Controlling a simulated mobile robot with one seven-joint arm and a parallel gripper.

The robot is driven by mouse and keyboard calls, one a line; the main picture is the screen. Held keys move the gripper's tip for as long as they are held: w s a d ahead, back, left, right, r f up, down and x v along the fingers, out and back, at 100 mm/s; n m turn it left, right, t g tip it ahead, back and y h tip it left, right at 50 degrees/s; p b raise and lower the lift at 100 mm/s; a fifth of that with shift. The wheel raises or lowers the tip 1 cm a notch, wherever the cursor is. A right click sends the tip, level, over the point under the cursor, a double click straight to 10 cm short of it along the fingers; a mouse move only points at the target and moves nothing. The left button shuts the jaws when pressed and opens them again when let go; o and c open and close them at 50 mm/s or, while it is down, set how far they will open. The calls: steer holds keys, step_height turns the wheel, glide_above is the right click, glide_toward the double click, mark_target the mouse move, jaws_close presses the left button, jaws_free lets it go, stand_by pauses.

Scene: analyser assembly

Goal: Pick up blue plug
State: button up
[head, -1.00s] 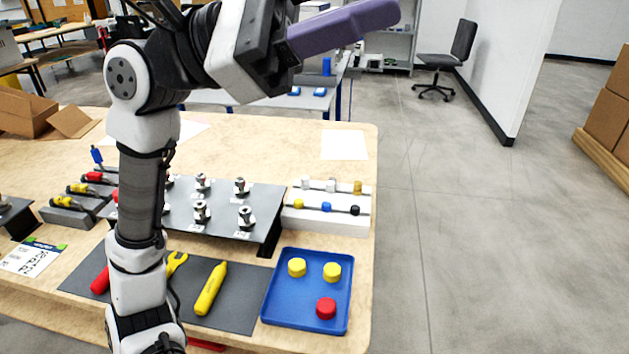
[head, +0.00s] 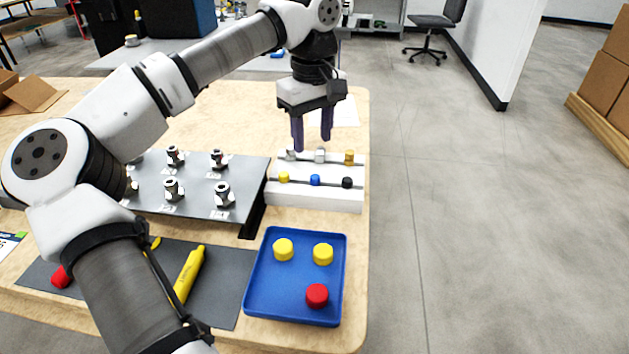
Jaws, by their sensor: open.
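The blue plug (head: 315,180) sits in the front row of the white stepped rack (head: 316,200), between a yellow plug (head: 284,177) and a black plug (head: 347,182). My gripper (head: 312,146) points down above the rack's back row, with its two purple fingers spread apart and nothing between them. The fingertips appear above and behind the blue plug in the picture. The exact height above the rack is hard to tell.
The rack's back row holds two grey plugs (head: 320,156) and a brass one (head: 349,157). A blue tray (head: 253,300) with two yellow caps and a red cap lies in front. A grey fixture plate (head: 200,190) with metal fittings stands left. The table's right edge is close.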

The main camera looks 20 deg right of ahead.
glide_above(315, 176)
steer(key=f, duration=0.4)
steer(key=shift+s+a+f, duration=0.25)
steer(key=shift+s, duration=0.15)
steer(key=shift+w+d+f, duration=0.15)
steer(key=shift+w+f, duration=0.05)
steer(key=shift+f, duration=1.1)
steer(key=shift+w+d+f, duration=0.1)
steer(key=shift+w+f, duration=0.05)
steer(key=shift+f, duration=1.15)
jaws_close()
